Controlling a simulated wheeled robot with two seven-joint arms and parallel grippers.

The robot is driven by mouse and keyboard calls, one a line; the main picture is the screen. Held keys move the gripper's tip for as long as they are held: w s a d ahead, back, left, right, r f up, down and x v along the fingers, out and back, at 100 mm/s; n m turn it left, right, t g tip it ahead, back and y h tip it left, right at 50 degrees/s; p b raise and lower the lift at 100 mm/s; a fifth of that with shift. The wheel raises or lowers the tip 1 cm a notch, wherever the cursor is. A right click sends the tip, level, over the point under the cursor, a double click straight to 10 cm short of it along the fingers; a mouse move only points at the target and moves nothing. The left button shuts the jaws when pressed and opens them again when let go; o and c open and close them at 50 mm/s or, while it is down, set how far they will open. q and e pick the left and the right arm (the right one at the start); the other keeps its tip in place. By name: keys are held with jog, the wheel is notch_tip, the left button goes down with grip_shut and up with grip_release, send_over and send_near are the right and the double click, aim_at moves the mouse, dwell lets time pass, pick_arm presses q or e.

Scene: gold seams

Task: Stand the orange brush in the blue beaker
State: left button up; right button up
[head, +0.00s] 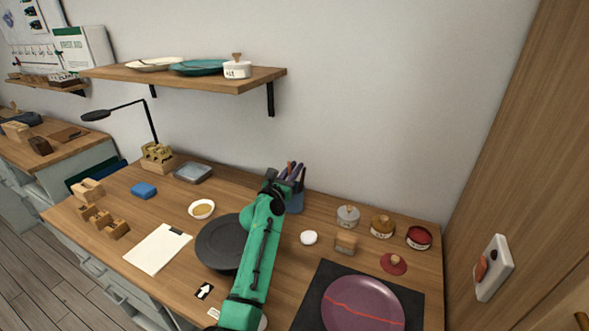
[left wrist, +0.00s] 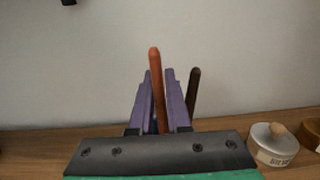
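The blue beaker (head: 295,202) stands at the back of the desk, partly hidden behind my left arm and gripper. The orange brush (left wrist: 155,82) shows in the left wrist view as an upright, slightly tilted handle between the purple fingers of my left gripper (left wrist: 160,100). The fingers sit close on both sides of it and look shut on it. In the head view my left gripper (head: 286,178) is at the beaker's mouth. The brush's lower end is hidden, so I cannot tell how deep it sits. My right gripper is not in view.
A dark brown handle (left wrist: 193,90) stands just right of the gripper. Lidded jars (head: 348,216) are to the right of the beaker. A dark plate (head: 221,243) lies beside my arm, and a purple plate (head: 362,303) is at the front right. A shelf (head: 190,77) hangs above.

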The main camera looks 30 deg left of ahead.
pick_arm(q)
jog(key=o, duration=0.3)
jog(key=s, duration=0.4)
jog(key=s+f+b, duration=0.1)
jog(key=s, duration=0.9)
jog(key=shift+s+d+f, duration=0.15)
jog(key=shift+s+d, duration=0.1)
dwell(0.3)
